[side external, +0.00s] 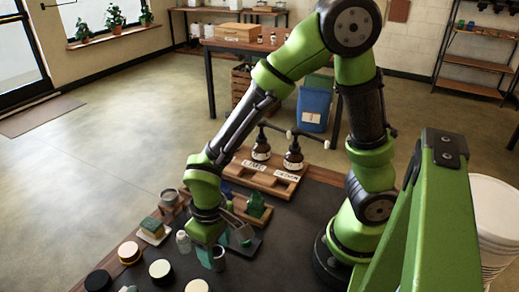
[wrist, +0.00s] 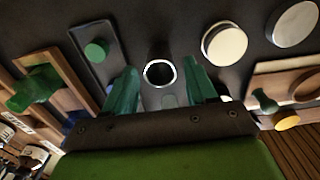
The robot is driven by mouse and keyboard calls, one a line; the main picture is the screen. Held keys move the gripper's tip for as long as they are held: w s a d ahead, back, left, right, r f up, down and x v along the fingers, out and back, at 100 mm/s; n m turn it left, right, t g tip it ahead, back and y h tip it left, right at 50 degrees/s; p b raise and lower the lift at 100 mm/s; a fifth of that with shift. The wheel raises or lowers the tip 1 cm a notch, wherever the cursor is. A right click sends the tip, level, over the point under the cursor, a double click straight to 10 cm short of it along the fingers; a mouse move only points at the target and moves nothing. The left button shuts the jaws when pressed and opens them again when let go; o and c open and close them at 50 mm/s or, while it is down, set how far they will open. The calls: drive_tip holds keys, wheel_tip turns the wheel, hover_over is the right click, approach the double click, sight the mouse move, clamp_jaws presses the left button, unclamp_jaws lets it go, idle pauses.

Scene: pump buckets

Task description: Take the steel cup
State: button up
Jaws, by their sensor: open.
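The steel cup (side external: 219,264) stands upright on the dark mat (side external: 262,271), directly below my gripper (side external: 216,252) in the side view and partly hidden by its fingers. In the wrist view I look down into the cup (wrist: 158,73), a bright round rim with a dark inside. My gripper's two green fingers (wrist: 161,85) are apart, one on each side of the cup. I cannot tell whether either finger touches it.
Left of the cup stand round pucks (side external: 160,269), a clear bottle (side external: 183,241) and a sponge on a tray (side external: 151,229). A dark tray with a green knob (wrist: 97,49) lies close by. Two pump bottles (side external: 293,156) stand in a wooden rack behind.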

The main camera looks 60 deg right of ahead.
drive_tip(key=c, duration=0.9)
drive_tip(key=shift+o, duration=0.2)
drive_tip(key=shift+r, duration=3)
